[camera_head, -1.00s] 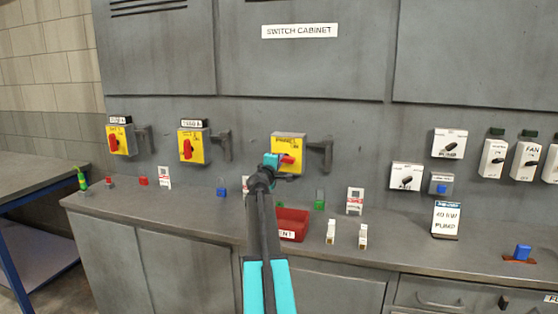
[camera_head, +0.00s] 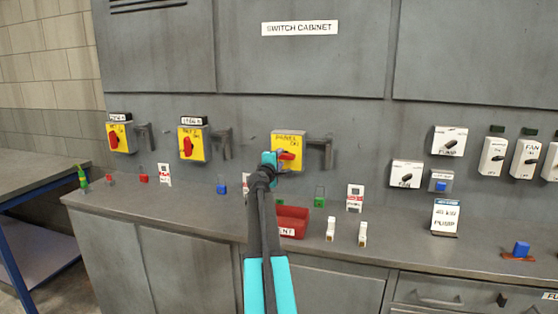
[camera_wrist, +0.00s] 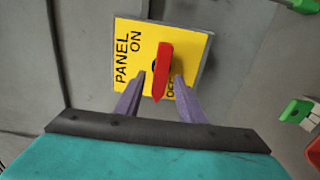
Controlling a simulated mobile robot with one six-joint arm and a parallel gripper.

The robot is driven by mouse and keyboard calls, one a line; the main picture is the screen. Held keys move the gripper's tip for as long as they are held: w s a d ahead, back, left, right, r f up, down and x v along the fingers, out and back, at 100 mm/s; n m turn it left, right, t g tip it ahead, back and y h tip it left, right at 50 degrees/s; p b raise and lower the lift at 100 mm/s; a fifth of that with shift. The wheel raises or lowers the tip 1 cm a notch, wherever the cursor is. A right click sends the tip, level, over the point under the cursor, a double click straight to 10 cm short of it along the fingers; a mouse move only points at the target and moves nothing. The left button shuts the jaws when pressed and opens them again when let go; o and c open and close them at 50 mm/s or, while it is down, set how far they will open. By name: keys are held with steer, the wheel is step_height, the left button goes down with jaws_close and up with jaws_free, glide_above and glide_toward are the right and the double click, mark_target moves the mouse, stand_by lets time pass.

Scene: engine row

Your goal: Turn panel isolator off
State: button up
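The panel isolator (camera_head: 289,139) is a yellow plate with a red handle on the grey cabinet front, at the middle of the head view. In the wrist view the plate (camera_wrist: 195,48) reads PANEL, ON and OFF. In the head view the handle is about level and partly hidden by my gripper (camera_head: 277,159). In the wrist view my gripper (camera_wrist: 160,82) is open, one finger on each side of the handle, with small gaps showing.
Two similar yellow isolators, one at far left (camera_head: 120,146) and one nearer (camera_head: 201,149), have upright red handles. A grey bracket (camera_head: 326,150) sticks out right of the panel isolator. Below, the counter holds a red tray (camera_head: 293,212), padlocks and tags. Fan and pump switches are at right.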

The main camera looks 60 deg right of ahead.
steer(key=shift+a, duration=0.1)
steer(key=b+v, duration=0.1)
steer(key=v, duration=1.2)
steer(key=shift+s+a+b, duration=0.2)
steer(key=shift+a+b, duration=0.1)
steer(key=shift+b, duration=0.05)
stand_by(0.8)
